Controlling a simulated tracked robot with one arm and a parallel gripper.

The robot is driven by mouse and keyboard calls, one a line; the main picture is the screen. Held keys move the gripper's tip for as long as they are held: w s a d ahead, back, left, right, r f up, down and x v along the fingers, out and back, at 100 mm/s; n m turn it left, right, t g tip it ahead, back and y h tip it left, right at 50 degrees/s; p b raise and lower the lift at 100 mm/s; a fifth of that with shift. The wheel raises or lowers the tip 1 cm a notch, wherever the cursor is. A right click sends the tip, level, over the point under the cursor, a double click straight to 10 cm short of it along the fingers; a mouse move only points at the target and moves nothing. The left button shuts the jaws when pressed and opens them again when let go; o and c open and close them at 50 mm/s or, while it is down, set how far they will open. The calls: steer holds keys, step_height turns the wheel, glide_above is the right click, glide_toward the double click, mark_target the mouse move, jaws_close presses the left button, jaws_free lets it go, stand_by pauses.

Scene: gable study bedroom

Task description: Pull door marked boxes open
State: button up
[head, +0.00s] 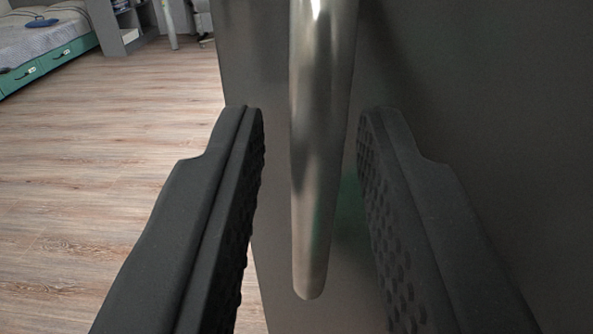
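A dark grey door (500,90) fills the right side of the head view. A shiny metal bar handle (318,150) stands upright on it, with its rounded lower end in view and its top cut off. My gripper (312,125) has its two black padded fingers open, one on each side of the handle. A gap shows between the handle and each finger. The right finger lies between the handle and the door face in the picture; whether it touches the door I cannot tell. No boxes marking is visible.
A wooden floor (120,160) lies open to the left of the door's edge. At the far upper left are a bed with green drawers (50,58), a grey shelf unit (122,28) and part of a chair (201,22).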

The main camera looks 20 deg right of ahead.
steer(key=shift+w+d, duration=0.1)
stand_by(0.3)
steer(key=p+v, duration=0.2)
steer(key=v, duration=0.9)
steer(key=shift+a+p, duration=0.2)
steer(key=shift+p, duration=0.15)
steer(key=p, duration=0.3)
steer(key=shift+s+a+f, duration=0.1)
steer(key=shift+s, duration=0.3)
steer(key=p, duration=0.3)
steer(key=shift+s+a, duration=0.15)
steer(key=shift+s, duration=0.15)
steer(key=p, duration=0.1)
steer(key=s+p, duration=0.1)
steer(key=p, duration=0.1)
steer(key=shift+a, duration=0.2)
steer(key=shift+s+a+p, duration=0.1)
steer(key=shift+a+p, duration=0.05)
steer(key=shift+p, duration=0.5)
steer(key=shift+b, duration=0.35)
